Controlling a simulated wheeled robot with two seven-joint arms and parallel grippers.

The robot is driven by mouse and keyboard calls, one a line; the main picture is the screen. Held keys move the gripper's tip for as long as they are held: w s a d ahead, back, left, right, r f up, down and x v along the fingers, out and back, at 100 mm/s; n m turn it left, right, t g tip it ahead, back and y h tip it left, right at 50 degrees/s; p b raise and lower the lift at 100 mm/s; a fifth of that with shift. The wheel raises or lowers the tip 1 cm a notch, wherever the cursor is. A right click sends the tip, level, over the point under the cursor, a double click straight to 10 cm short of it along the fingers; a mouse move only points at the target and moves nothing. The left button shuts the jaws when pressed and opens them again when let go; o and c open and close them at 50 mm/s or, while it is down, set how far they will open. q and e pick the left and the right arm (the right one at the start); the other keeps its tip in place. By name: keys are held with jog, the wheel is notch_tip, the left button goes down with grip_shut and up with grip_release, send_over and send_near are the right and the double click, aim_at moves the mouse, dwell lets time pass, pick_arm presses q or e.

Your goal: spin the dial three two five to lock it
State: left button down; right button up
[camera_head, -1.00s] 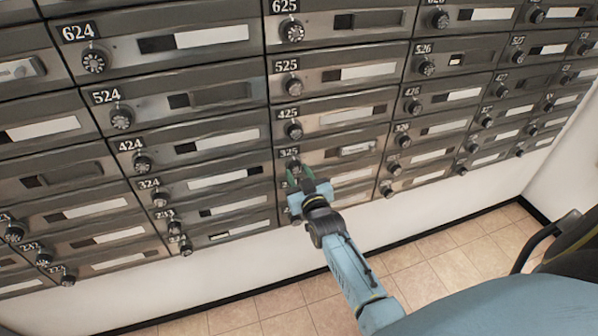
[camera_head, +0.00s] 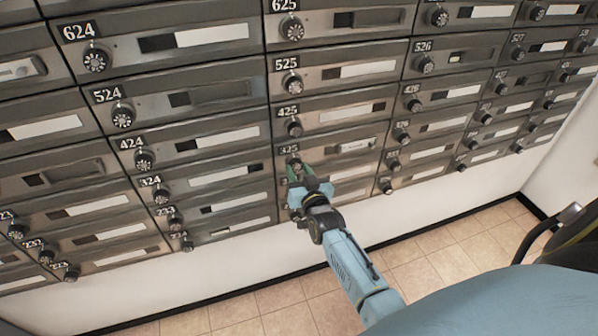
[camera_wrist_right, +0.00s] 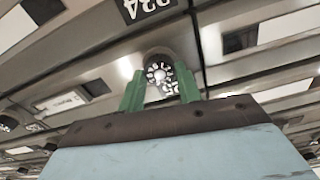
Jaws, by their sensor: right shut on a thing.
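Mailbox 325 is a dark metal door with its number plate (camera_head: 289,150) at upper left and a pale card window (camera_head: 356,146) to the right. Its small round dial (camera_head: 294,163) is partly covered by my right gripper (camera_head: 297,172) in the head view. In the right wrist view, the dial (camera_wrist_right: 159,74) shows white digits on its face. It sits between the two green fingers of my right gripper (camera_wrist_right: 160,90), which is shut on it. My left gripper is not in view.
Similar mailboxes with dials surround it, such as 425 (camera_head: 294,128) above and 324 (camera_head: 161,195) to the left. White wall (camera_head: 240,262) lies below them, then the tiled floor (camera_head: 290,300). A dark curved object (camera_head: 550,240) stands at the right edge.

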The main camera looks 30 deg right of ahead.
jog(key=o, duration=1)
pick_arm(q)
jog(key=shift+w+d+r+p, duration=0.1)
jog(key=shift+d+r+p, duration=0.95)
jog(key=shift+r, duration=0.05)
pick_arm(e)
jog(key=v, duration=1.3)
jog(key=shift+s+a, duration=0.15)
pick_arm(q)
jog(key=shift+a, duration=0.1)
pick_arm(e)
jog(key=shift+r, duration=0.1)
